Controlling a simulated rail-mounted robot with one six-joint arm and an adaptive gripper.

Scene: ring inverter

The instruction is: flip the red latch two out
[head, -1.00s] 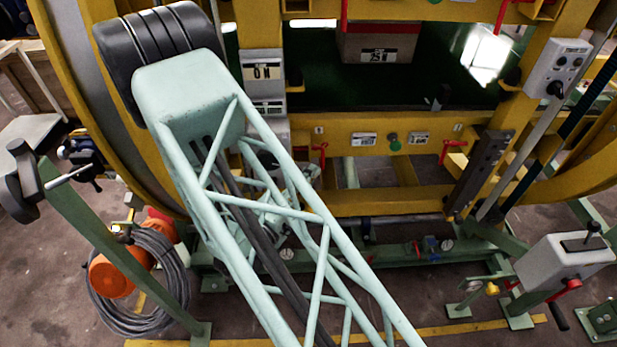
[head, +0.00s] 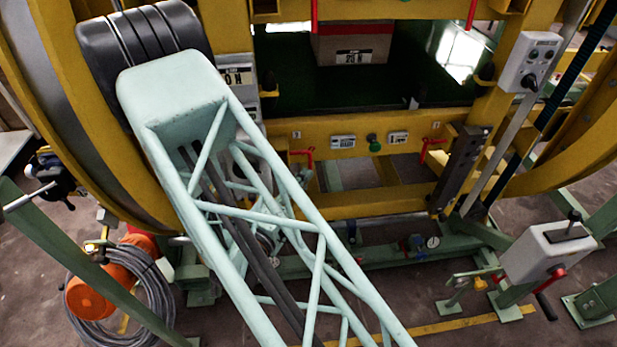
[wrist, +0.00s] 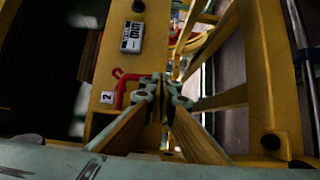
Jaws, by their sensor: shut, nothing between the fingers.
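In the wrist view a red latch (wrist: 122,92) sits on a yellow beam, beside a small white tag marked 2 (wrist: 107,97). My gripper (wrist: 160,84) is shut and empty, its fingertips just right of the latch in that picture. I cannot tell whether they touch it. Red latches show there on the yellow crossbeam, one at the left (head: 305,156) and one at the right (head: 432,149). Their tags are too small to read surely.
A labelled plate (wrist: 131,37) is on the beam above the latch in the wrist view. Yellow frame bars (wrist: 250,75) stand close on the right. In the head view a green button (head: 374,143) and a grey control box (head: 533,62) sit on the yellow frame.

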